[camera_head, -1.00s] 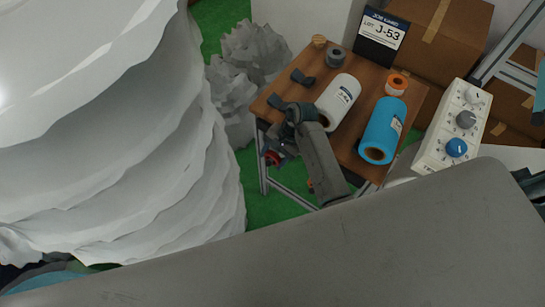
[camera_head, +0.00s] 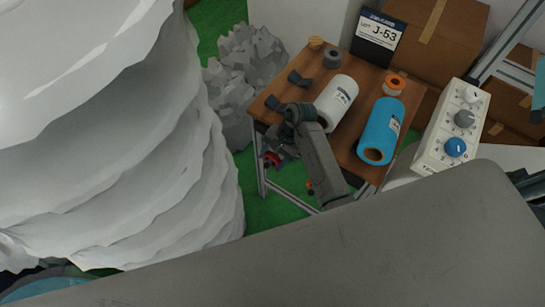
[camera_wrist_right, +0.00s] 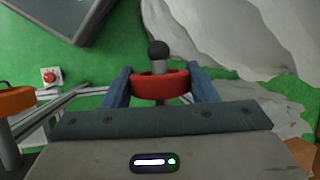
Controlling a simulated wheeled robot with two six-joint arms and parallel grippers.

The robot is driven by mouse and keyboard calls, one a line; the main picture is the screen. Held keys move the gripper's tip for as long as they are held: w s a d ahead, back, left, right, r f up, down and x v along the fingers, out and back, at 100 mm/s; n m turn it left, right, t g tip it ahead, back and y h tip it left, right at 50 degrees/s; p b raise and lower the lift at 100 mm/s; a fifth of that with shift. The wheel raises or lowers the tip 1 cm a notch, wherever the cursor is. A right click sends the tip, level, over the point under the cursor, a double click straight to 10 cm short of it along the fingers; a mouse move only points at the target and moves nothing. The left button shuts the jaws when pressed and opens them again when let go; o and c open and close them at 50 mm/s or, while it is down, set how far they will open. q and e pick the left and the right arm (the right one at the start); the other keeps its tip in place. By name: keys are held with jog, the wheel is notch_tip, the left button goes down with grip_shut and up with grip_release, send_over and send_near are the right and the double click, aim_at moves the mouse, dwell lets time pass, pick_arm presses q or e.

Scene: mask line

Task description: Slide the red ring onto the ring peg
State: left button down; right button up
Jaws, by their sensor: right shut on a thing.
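The red ring (camera_wrist_right: 160,88) sits between the two blue fingers of my right gripper (camera_wrist_right: 161,88), which is shut on it. The ring peg (camera_wrist_right: 158,50), a grey shaft with a black ball on top, stands in line with the ring in the right wrist view. Its ball shows above the ring, and its shaft drops behind the ring's near wall. The ring looks to be around the shaft, but the depth is hard to judge. My left gripper is not in view.
A wooden table (camera_head: 353,140) holds a white roll (camera_head: 337,103), a blue roll (camera_head: 381,130) and small parts. A control box (camera_head: 455,125) with knobs stands to the right. Large white pleated material (camera_head: 110,150) fills the left. Green floor lies below.

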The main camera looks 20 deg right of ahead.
jog(key=shift+f, duration=0.15)
jog(key=o, duration=1.1)
jog(key=shift+c, duration=0.2)
jog(key=b+v, duration=0.2)
jog(key=v, duration=0.8)
jog(key=shift+d+r, duration=0.15)
jog(key=shift+r, duration=0.25)
